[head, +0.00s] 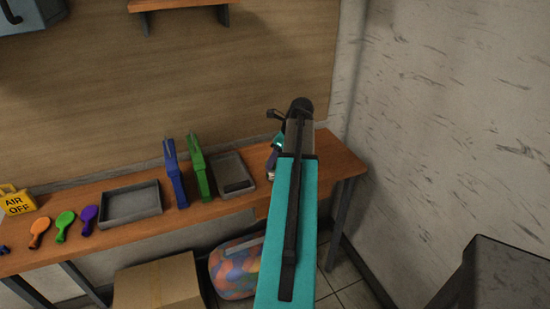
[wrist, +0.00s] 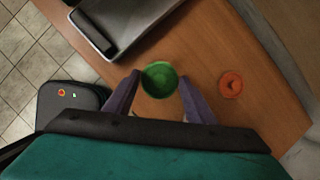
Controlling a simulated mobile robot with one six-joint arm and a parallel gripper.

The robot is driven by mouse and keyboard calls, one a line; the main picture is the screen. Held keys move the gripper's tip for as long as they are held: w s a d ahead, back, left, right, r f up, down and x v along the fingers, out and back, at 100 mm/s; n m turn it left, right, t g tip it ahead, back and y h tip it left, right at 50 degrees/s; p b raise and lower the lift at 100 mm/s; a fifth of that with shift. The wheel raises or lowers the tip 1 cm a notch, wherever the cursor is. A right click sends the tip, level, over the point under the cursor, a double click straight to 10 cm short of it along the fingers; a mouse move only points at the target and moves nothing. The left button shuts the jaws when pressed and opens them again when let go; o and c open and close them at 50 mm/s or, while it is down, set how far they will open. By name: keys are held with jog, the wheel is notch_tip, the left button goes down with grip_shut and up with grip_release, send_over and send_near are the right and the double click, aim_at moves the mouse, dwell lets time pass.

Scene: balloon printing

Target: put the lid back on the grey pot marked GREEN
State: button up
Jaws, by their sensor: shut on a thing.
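My gripper (wrist: 159,84) is shut on a round green lid (wrist: 159,76), with one purple finger at each side of it, over the wooden bench. In the head view, my arm hides most of my gripper (head: 273,157) at the bench's right end. I cannot make out a grey pot or the word GREEN in either view. A pot may be hidden under the lid or behind my arm; I cannot tell whether the lid touches one.
A round orange piece (wrist: 231,84) lies right of the lid. A grey tray (head: 232,172) stands left of my arm, beside green (head: 197,170) and blue (head: 174,175) upright tools. Another grey tray (head: 130,219) is further left. A wall (head: 450,130) bounds the right.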

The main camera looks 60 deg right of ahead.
dwell(0.4)
jog(key=o, duration=1.6)
jog(key=shift+c, duration=0.2)
jog(key=shift+r, duration=0.1)
jog(key=shift+r+p, duration=2.95)
jog(key=shift+r, duration=0.45)
grip_shut()
jog(key=shift+f+b, duration=0.9)
jog(key=shift+f, duration=1.9)
